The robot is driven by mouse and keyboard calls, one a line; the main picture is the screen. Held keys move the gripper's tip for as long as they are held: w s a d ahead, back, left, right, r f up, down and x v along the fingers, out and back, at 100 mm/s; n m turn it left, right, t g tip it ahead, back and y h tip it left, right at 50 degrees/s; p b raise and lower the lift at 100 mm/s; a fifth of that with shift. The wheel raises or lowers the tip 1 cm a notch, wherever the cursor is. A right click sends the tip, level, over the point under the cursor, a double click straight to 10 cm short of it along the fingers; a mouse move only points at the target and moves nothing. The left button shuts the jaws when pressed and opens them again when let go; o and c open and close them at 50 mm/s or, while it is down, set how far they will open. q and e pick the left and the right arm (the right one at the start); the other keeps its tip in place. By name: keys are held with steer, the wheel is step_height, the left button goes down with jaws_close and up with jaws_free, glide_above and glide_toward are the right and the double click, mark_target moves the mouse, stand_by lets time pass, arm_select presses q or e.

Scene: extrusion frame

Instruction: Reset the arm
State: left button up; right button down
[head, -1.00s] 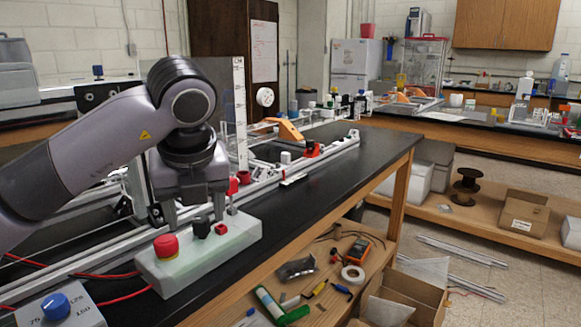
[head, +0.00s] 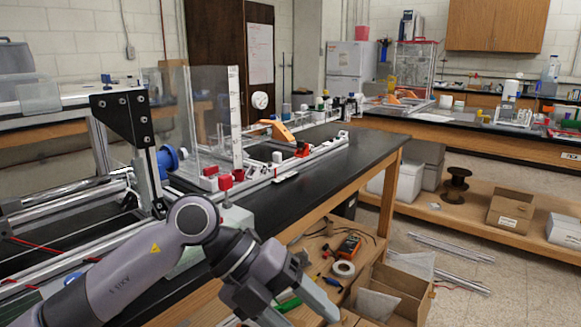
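My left arm comes in from the bottom left in the head view and reaches low across the front of the bench. My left gripper (head: 297,309) points down and to the right, in front of the lower shelf. Its two fingers are spread apart with nothing seen between them but shelf items behind. The pale control box (head: 236,218) on the bench is mostly hidden behind my arm; only parts of it show. My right gripper is not in view.
The extrusion frame with clear panels (head: 207,110) stands on the black bench (head: 330,165). A spool (head: 456,186) stands on the far shelf. Floor shows between the benches.

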arm_select(q)
step_height(320, 180, up, 5)
steer(key=s+d+n+h+p, duration=0.2)
steer(key=s+d+n+h, duration=0.15)
steer(key=h, duration=0.75)
steer(key=w+a+f+n+t+y+p, duration=0.1)
steer(key=w+a+f+n+t+y, duration=0.2)
steer(key=a+f+n+t+y, duration=0.65)
steer(key=w+a+f+n+t+y+p, duration=0.2)
steer(key=w+a+f+n+t, duration=0.3)
steer(key=n+t, duration=0.85)
steer(key=s+a+f+n+g+y, duration=0.3)
steer(key=s+a+f+n+g, duration=0.1)
steer(key=s+f, duration=0.4)
steer(key=s+a+f+n+g+y+p, duration=0.1)
steer(key=s+a+f+n+g+y, duration=0.2)
steer(key=s+a+f+g, duration=0.3)
step_height(320, 180, down, 3)
steer(key=s+a+n, duration=0.1)
steer(key=s, duration=0.1)
steer(key=shift+s, duration=0.3)
steer(key=shift+y, duration=0.25)
steer(key=shift+c, duration=0.2)
